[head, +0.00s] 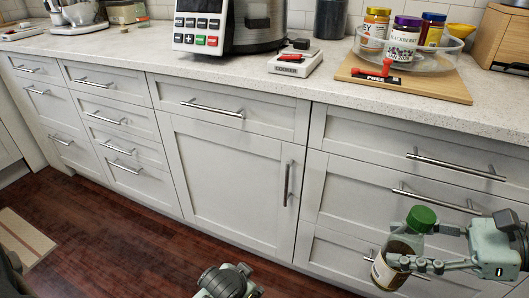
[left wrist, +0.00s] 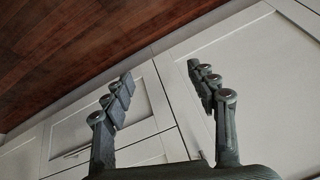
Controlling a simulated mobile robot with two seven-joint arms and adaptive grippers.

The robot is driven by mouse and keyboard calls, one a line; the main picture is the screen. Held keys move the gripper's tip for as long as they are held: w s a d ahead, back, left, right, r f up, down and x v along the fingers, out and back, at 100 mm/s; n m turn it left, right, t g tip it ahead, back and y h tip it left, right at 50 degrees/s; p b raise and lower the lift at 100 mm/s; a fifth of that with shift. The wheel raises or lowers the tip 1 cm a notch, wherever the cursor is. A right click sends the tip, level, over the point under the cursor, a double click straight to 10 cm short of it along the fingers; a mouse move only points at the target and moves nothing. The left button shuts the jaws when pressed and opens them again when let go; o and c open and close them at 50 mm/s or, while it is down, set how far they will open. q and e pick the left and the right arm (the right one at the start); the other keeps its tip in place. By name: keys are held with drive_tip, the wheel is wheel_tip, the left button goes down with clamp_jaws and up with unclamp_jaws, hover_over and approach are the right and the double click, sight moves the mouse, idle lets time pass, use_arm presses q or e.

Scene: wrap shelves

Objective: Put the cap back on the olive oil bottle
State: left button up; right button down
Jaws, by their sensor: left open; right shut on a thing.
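My right gripper (head: 405,246) is at the lower right of the head view, shut on a small glass bottle (head: 388,273) with a pale and brown label. The label is too small to read. The bottle is tilted, in front of the drawers. A green cap (head: 421,216) shows at its upper end; I cannot tell whether it is seated on the neck or only lined up with it. My left gripper (left wrist: 160,76) is open and empty in the left wrist view, its fingers apart over cabinet fronts and floor. No other olive oil bottle shows.
The counter (head: 330,75) runs along the back. On it are a cooker (head: 258,25), a white block (head: 295,62), a wooden board (head: 430,87) and a clear tray with several jars. Drawer handles (head: 455,166) stick out near the right gripper.

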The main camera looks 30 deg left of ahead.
use_arm(q)
drive_tip(key=s+a+f+g, duration=0.2)
drive_tip(key=s+f, duration=0.1)
drive_tip(key=s, duration=0.5)
drive_tip(key=shift+s+f+g, duration=0.25)
drive_tip(key=shift+f+g, duration=0.05)
drive_tip(key=shift+g, duration=0.1)
drive_tip(key=shift+a, duration=0.1)
